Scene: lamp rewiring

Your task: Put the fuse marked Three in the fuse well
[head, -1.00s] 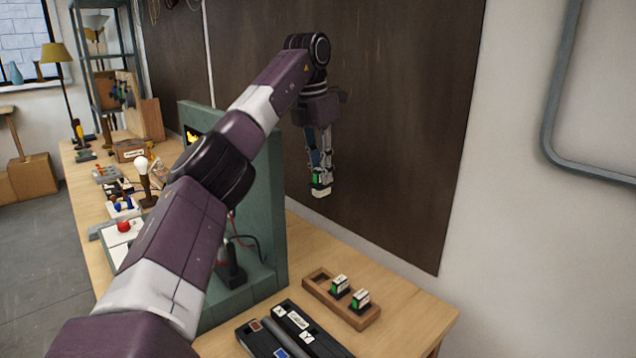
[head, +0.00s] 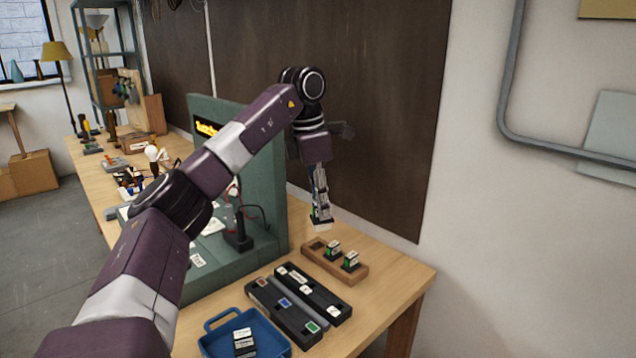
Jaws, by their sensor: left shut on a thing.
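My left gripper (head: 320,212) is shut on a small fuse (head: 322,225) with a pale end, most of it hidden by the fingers. It holds the fuse in the air beyond the wooden fuse rack (head: 363,275) as seen in the head view. Two fuses with white tops and green sides, a left one (head: 333,249) and a right one (head: 351,261), stand in the rack. The rack's left end is empty. The markings on the fuses are too small to read. I cannot make out the fuse well. My right gripper does not show.
Two black strips, one with coloured squares (head: 284,312) and one with white labels (head: 314,292), lie before the rack. A blue tray (head: 275,340) holds dark, white-labelled blocks (head: 243,342). A green upright panel (head: 262,172) stands left of the gripper. Bare table lies right of the strips.

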